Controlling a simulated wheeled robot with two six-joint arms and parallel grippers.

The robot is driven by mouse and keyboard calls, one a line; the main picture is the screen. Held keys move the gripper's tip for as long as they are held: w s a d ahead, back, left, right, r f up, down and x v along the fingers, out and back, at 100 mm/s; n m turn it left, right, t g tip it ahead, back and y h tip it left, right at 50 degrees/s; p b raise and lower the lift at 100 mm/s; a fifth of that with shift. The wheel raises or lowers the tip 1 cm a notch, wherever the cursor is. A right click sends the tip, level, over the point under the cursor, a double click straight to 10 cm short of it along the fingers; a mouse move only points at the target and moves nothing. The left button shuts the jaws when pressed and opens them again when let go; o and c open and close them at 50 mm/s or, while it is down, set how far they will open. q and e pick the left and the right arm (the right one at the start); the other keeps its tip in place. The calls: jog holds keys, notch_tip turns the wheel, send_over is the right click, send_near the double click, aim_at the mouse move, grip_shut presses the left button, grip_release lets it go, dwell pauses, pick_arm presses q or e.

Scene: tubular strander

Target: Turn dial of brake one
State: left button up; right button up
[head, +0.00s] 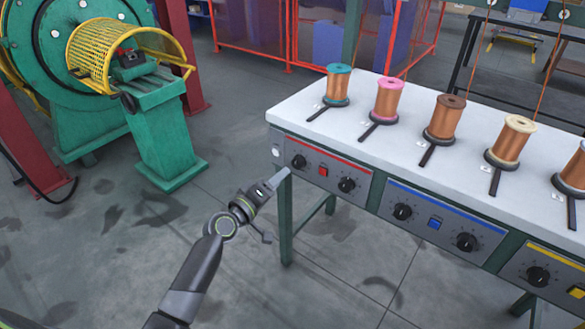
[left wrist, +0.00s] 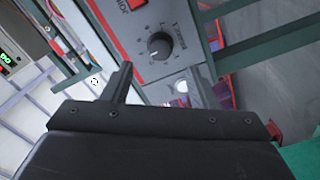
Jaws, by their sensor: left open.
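A grey panel with a red stripe (head: 323,154) is on the left end of the bench front. It carries a black dial on its left (head: 299,161), a red button (head: 322,171) and a second black dial (head: 346,185). My left gripper (head: 279,179) is just below and left of the left dial, apart from it. In the left wrist view, a black dial with a printed scale (left wrist: 159,46) shows ahead, beyond my open, empty fingers (left wrist: 166,78). I cannot read which dial is brake one. My right gripper is out of view.
The white bench (head: 410,130) holds several copper wire spools, one of them brown-topped (head: 444,119). A blue-striped panel (head: 435,220) and a yellow-striped one (head: 545,275) continue to the right. A green machine with a yellow guard (head: 125,45) stands at left. The floor before the bench is clear.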

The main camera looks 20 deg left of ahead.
aim_at(296, 165)
pick_arm(q)
jog(key=b+x, duration=0.1)
jog(key=x, duration=0.6)
jog(key=c, duration=1)
